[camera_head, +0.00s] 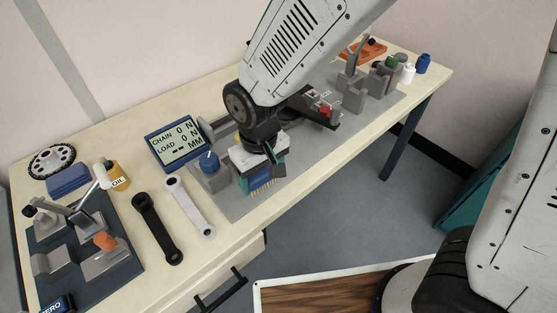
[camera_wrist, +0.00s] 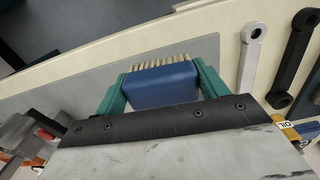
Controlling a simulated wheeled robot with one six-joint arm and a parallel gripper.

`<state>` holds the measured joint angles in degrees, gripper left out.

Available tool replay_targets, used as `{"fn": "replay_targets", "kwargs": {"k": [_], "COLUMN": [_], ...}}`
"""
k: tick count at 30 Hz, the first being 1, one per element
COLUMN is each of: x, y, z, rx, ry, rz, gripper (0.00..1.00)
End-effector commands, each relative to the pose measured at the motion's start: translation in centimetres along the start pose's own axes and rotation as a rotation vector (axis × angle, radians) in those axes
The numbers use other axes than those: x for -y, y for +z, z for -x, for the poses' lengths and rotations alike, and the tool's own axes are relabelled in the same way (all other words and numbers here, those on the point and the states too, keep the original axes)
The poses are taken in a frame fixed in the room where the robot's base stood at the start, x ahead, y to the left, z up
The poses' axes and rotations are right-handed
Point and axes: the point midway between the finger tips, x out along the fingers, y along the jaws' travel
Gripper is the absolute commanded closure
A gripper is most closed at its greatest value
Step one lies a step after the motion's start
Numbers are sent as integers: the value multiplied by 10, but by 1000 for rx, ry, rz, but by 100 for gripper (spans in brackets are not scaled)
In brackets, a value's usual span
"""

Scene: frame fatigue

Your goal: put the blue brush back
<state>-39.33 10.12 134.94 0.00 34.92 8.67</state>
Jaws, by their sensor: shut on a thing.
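The blue brush (camera_wrist: 162,86) shows in the wrist view with pale bristles along its far side. My gripper (camera_wrist: 155,88) is shut on it, with a green finger at each end of the blue block. In the head view the brush (camera_head: 262,184) is below my wrist, over the front part of the grey plate (camera_head: 238,207), with its bristles toward the table's front edge. My gripper (camera_head: 262,172) partly hides it there. I cannot tell whether the brush touches the plate.
A grey block with a blue knob (camera_head: 208,162) stands just left of my gripper. The display (camera_head: 180,142), a white crank arm (camera_head: 188,207) and a black crank arm (camera_head: 157,228) lie farther left. Grey fixtures (camera_head: 352,92) stand at the right. A blue block (camera_head: 68,180) lies by the chainring.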

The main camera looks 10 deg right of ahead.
Motion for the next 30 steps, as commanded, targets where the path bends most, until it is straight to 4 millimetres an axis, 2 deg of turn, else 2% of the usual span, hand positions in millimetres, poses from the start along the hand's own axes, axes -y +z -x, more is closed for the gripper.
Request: {"fn": "replay_targets", "kwargs": {"k": [3, 9, 14, 18, 23, 30], "x": [-29, -56, -64, -79, -76, -76], "y": [-15, -30, -34, -42, -40, -40], "z": [-3, -6, -7, -11, -37, -39], "rx": [1, 0, 0, 1, 4, 0], "ry": [0, 0, 0, 0, 0, 0], "rz": [-7, -1, 0, -1, 2, 2], "gripper": [64, 64, 64, 64, 64, 64]}}
